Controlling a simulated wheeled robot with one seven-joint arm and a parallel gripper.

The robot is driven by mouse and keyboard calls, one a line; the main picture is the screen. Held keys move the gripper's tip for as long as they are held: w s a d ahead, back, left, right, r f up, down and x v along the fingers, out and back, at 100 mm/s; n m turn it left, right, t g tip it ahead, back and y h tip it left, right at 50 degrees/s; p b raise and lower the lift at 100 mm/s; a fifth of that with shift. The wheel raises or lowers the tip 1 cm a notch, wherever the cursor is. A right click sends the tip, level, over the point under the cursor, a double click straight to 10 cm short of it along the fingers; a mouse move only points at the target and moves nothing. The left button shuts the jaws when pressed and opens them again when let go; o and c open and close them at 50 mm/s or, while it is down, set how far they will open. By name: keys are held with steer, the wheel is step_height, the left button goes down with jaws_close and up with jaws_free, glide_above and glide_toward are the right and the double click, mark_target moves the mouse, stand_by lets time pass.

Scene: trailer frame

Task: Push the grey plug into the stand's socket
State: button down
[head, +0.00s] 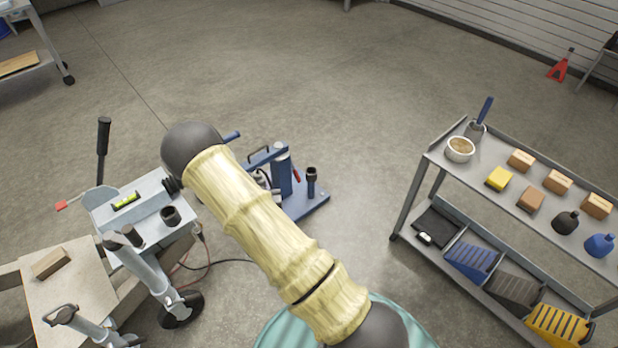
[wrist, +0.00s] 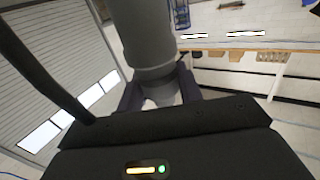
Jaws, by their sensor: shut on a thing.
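In the wrist view, my gripper (wrist: 162,92) is shut on a thick grey cylinder, which looks like the grey plug (wrist: 143,35). The plug runs from between the dark fingers to the top edge of the picture, and its far end is out of view. In the head view, my sleeved arm crosses the middle and neither the gripper nor the held plug can be made out. A blue stand (head: 282,172) is partly hidden behind the arm, with a dark-topped upright post (head: 311,183) at its right. I cannot tell whether that is the socket.
At left, a grey metal frame (head: 105,205) carries a spirit level (head: 126,201), a dark round fitting (head: 170,216) and a tall handle. A cable (head: 235,261) lies on the floor. A loaded shelf cart (head: 433,157) stands at right.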

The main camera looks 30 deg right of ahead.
steer(key=f+n+y, duration=0.1)
steer(key=f, duration=0.2)
steer(key=w+f+n+y, duration=0.1)
steer(key=f+y, duration=0.1)
steer(key=f, duration=0.1)
steer(key=w+f+n+y, duration=0.1)
steer(key=f, duration=0.3)
steer(key=shift+t+y, duration=0.3)
steer(key=shift+t, duration=0.1)
steer(key=shift+w+f+y, duration=0.15)
steer(key=shift+f+y, duration=0.15)
steer(key=shift+f, duration=0.15)
